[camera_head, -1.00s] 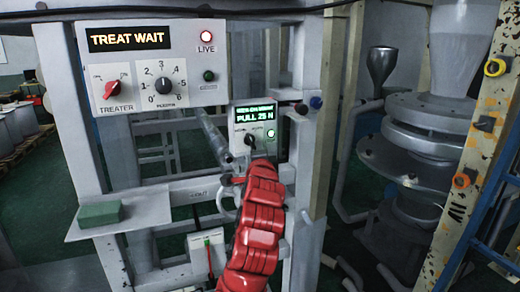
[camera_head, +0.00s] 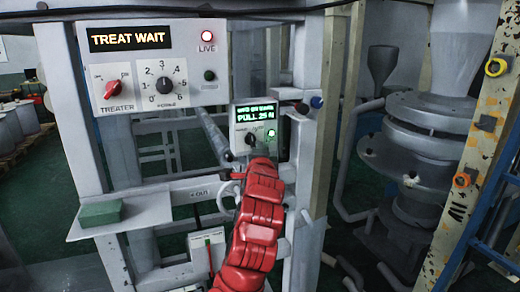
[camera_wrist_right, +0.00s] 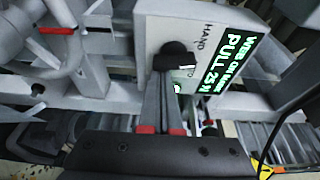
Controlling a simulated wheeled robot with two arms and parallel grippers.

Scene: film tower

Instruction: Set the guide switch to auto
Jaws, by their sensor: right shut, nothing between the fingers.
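The guide switch is a black knob (camera_head: 251,138) on a light grey box (camera_head: 240,146), below a green-lettered display (camera_head: 253,117) reading "PULL 25 N". A green lamp (camera_head: 271,133) is lit on the box. In the right wrist view the knob (camera_wrist_right: 174,54) sits beside the word HAND. The auto label is not readable. My right gripper (camera_wrist_right: 167,82) is shut, its fingertips at the lower edge of the knob; I cannot tell whether they touch. In the head view my red right arm covers most of that gripper. My left gripper is not in view.
A larger panel (camera_head: 210,96) at upper left carries a red treater knob (camera_head: 125,89) and a numbered dial (camera_head: 165,86). A grey shelf (camera_head: 150,209) holds a green block (camera_head: 101,213). A post (camera_head: 323,110) stands right of the box, with a handwheel (camera_head: 228,197) below.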

